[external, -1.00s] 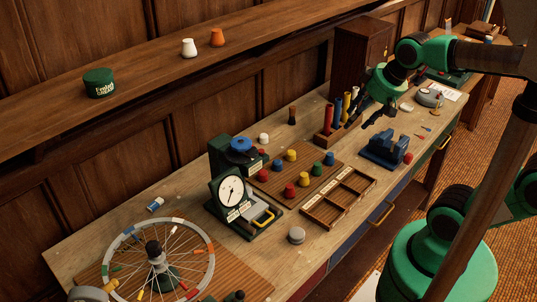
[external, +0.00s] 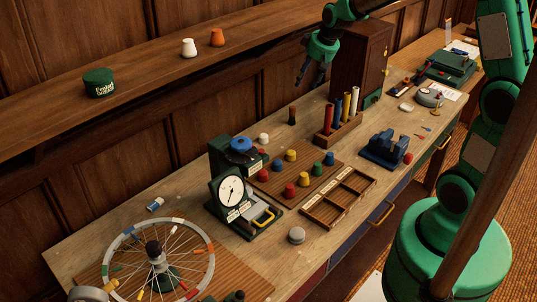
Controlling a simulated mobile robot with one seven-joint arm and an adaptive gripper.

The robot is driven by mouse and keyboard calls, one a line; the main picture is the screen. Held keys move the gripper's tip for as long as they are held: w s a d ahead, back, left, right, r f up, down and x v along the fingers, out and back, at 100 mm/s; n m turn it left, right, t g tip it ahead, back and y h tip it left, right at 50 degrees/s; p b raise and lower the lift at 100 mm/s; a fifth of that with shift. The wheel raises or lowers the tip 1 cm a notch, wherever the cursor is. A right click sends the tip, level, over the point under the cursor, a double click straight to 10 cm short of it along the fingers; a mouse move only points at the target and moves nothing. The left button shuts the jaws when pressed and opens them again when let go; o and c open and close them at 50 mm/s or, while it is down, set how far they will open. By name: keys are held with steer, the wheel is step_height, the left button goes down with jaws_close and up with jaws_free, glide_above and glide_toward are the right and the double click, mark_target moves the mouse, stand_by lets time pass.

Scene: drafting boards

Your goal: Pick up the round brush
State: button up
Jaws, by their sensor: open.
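A small dark brown upright piece (external: 292,116) stands on the bench behind the wooden board of coloured knobs. It may be the round brush, but it is too small to be sure. My gripper (external: 311,80) is open and empty, pointing down in the air above and slightly right of this piece. It is clearly apart from it, in front of the panelled wall.
A wooden rack (external: 338,132) holds upright red, blue, yellow and white handles right of the piece. A tall dark cabinet (external: 358,65) stands behind the rack. A knob board (external: 297,170), divided tray (external: 338,203) and blue block (external: 385,149) lie nearer.

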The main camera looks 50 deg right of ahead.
steer(key=w+d+f+p, duration=0.3)
steer(key=w+d+f, duration=0.5)
steer(key=d+f, duration=0.1)
steer(key=shift+p, duration=0.3)
steer(key=shift+d+f, duration=0.1)
steer(key=shift+f, duration=0.1)
glide_above(293, 107)
steer(key=s, duration=0.3)
step_height(293, 107, down, 7)
steer(key=shift+w+a+f, duration=0.2)
steer(key=shift+w, duration=0.05)
steer(key=shift+f, duration=0.1)
steer(key=shift+b+x, duration=0.4)
steer(key=shift+x, duration=2.25)
steer(key=shift+s, duration=0.1)
jaws_close()
